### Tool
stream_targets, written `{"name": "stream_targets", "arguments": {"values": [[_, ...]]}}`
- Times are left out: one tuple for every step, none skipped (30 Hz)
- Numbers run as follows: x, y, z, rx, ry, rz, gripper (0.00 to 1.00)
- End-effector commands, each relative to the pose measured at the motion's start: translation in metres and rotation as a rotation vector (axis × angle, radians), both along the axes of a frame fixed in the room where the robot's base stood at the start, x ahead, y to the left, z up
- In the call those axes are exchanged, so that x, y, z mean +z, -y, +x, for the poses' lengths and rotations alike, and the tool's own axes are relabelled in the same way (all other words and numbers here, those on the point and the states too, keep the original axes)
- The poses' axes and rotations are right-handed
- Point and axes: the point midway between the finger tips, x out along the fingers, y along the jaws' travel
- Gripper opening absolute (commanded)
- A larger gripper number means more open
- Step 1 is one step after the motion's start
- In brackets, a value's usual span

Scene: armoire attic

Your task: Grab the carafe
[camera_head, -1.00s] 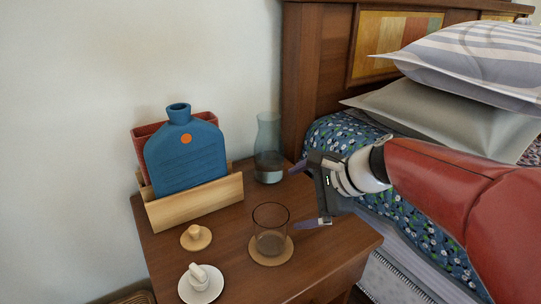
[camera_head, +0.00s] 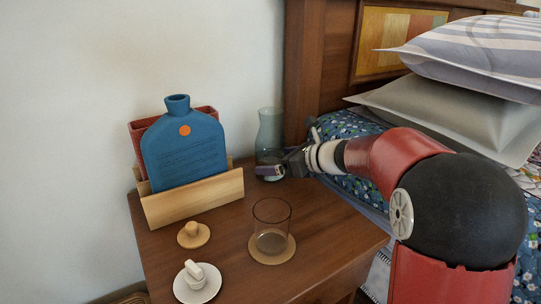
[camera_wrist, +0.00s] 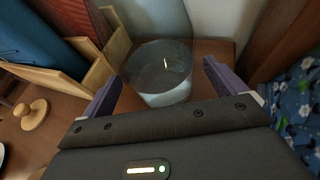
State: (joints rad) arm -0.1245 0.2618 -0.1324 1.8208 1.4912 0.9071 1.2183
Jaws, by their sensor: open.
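The carafe (camera_head: 269,130) is clear, bluish glass with a narrowed neck and some clear liquid low inside. It stands upright at the back of the nightstand, near the wall and headboard. My gripper (camera_head: 287,152) is open at the carafe's right side, low near its lower body, and partly covers it. In the wrist view the carafe (camera_wrist: 158,84) shows between the two purple-tipped fingers of my gripper (camera_wrist: 163,73). Gaps show on both sides. Whether a finger touches the glass I cannot tell.
A wooden holder (camera_head: 195,202) with a blue bottle-shaped item (camera_head: 185,150) stands left of the carafe. A drinking glass (camera_head: 271,225) on a coaster stands in front. The headboard (camera_head: 305,70) rises close on the right. Small wooden and white knobbed items sit front left.

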Motion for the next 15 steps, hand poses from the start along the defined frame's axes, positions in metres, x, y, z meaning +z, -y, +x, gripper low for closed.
{"name": "stream_targets", "arguments": {"values": [[-0.005,-0.008,0.005,0.003,-0.001,-0.001,0.96],[-0.007,-0.012,0.007,0.004,-0.002,-0.001,0.96],[-0.009,-0.016,0.010,0.003,-0.001,-0.001,0.96],[-0.010,-0.018,0.012,0.002,0.000,-0.001,0.96],[-0.011,-0.020,0.013,0.002,0.000,-0.001,0.96],[-0.011,-0.021,0.014,0.001,0.000,-0.001,0.96],[-0.011,-0.022,0.014,0.001,0.000,-0.001,0.96],[-0.011,-0.022,0.015,0.000,0.000,-0.001,0.96],[-0.011,-0.022,0.014,0.000,0.000,-0.001,0.96],[-0.011,-0.022,0.014,0.000,0.000,-0.001,0.96],[-0.011,-0.022,0.014,0.000,0.000,-0.001,0.96],[-0.011,-0.021,0.014,0.000,0.000,-0.001,0.95],[-0.011,-0.021,0.014,0.000,0.000,-0.001,0.91],[-0.011,-0.021,0.014,0.000,0.000,-0.001,0.87],[-0.011,-0.021,0.014,0.000,0.000,-0.001,0.82]]}}
